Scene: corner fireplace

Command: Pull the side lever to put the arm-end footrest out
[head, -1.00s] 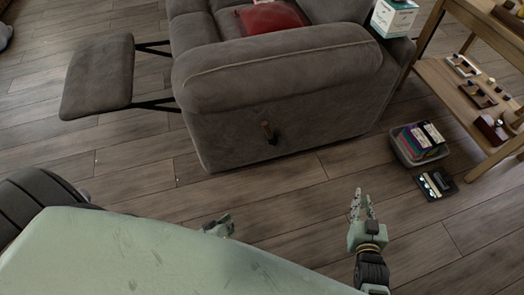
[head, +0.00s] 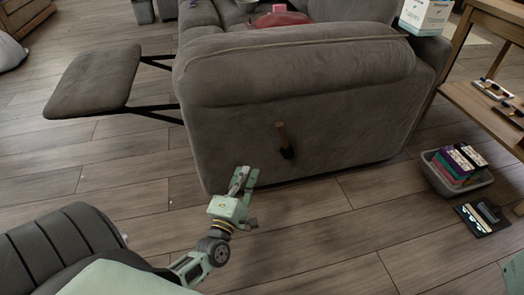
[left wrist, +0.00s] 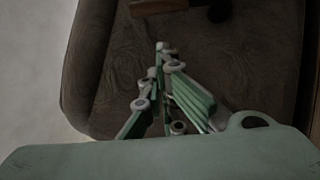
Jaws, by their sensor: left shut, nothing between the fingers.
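The grey recliner (head: 300,90) stands with its broad arm side facing me. Its footrest (head: 95,80) sticks out level at the left on black struts. The side lever (head: 282,133), a brown handle on a dark mount, sits on the arm side; part of its brown handle also shows at the top of the left wrist view (left wrist: 155,6). My left gripper (head: 244,180) is shut and empty, below and left of the lever and apart from it. Its fingers (left wrist: 163,60) point toward the recliner's side in the left wrist view. My right gripper is out of view.
A grey bin of colourful cases (head: 457,168) and a dark tray (head: 483,218) stand on the floor at the right, beside a wooden shelf table (head: 485,108). A white box (head: 425,15) is at the back right. The wooden floor before the recliner is clear.

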